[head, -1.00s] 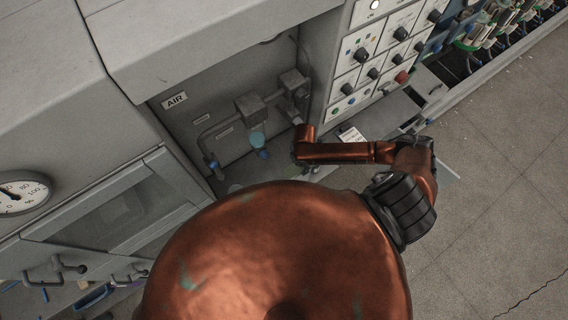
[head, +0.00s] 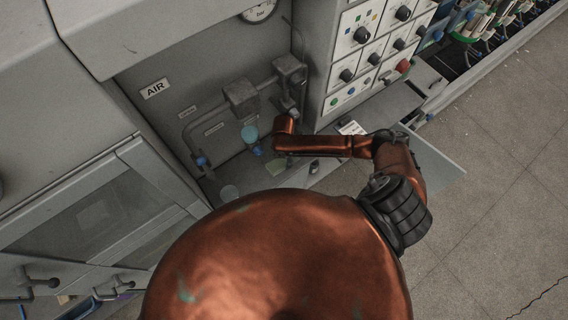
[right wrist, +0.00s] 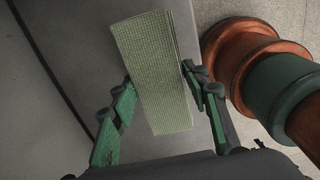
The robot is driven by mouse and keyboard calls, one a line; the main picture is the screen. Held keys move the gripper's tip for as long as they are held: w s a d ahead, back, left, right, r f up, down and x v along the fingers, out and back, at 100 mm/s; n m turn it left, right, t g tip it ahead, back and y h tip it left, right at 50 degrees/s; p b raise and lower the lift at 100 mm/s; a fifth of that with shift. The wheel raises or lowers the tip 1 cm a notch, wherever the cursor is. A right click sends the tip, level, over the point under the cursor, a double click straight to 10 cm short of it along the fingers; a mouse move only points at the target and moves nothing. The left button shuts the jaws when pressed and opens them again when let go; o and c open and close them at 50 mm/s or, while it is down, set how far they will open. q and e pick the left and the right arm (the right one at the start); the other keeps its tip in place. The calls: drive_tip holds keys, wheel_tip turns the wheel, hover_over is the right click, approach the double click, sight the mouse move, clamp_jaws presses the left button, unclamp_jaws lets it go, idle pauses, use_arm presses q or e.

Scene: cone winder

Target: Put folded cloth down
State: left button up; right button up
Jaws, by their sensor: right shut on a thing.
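The folded cloth (right wrist: 155,60) is pale green, woven and layered, a long narrow pad in the right wrist view. My right gripper (right wrist: 160,84) is shut on it, one green-padded finger on each side. A grey flat surface lies behind the cloth; I cannot tell whether they touch. In the head view my copper right arm reaches toward the machine's recess and its forearm hides the gripper. My left gripper is not in view.
A grey ledge (head: 390,108) runs below the panel. Open floor (head: 480,220) lies at the right.

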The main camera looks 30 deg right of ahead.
wheel_tip(320, 180, down, 3)
drive_tip(key=shift+r+b, duration=0.2)
drive_tip(key=shift+b, duration=0.65)
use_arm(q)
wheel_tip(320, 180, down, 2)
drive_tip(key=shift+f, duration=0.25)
use_arm(e)
drive_tip(key=shift+r, duration=0.1)
drive_tip(key=o, duration=1.1)
drive_tip(key=shift+s, duration=0.1)
drive_tip(key=shift+o, duration=0.2)
